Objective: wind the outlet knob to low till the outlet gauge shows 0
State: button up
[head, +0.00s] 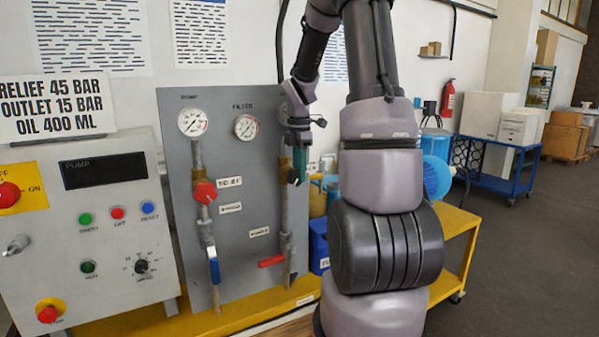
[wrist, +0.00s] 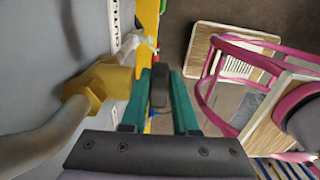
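My gripper (head: 299,168) points down in front of the right-hand pipe on the grey panel. In the wrist view its two green fingers (wrist: 160,90) stand close against both sides of a dark grey knob (wrist: 160,92), which looks like the outlet knob; they appear shut on it. A brass hex fitting (wrist: 92,92) and pipe lie just left of the fingers. The outlet gauge is mostly hidden behind my wrist in the head view, so its needle cannot be read. A sign (head: 52,108) reads relief 45 bar, outlet 15 bar, oil 400 ml.
The pump gauge (head: 193,122) and filter gauge (head: 246,127) are left of my arm. Below are a red knob (head: 204,192), a blue lever (head: 214,268) and a red lever (head: 271,261). A control box (head: 88,235) stands left. A pink-railed thing (wrist: 243,50) shows right in the wrist view.

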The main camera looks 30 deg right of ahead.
grip_shut()
jog(key=shift+a+r, duration=0.1)
jog(key=shift+a+h, duration=0.15)
jog(key=shift+h, duration=0.65)
jog(key=h, duration=0.2)
jog(key=a+h, duration=0.1)
jog(key=h, duration=0.2)
jog(key=shift+r, duration=0.1)
jog(key=h, duration=0.4)
jog(key=shift+a, duration=0.35)
jog(key=shift+a+f+h, duration=0.1)
jog(key=shift+f+h, duration=0.05)
jog(key=shift+h, duration=0.7)
jog(key=shift+a+f+h, duration=0.1)
jog(key=shift+h, duration=0.75)
jog(key=shift+t, duration=0.3)
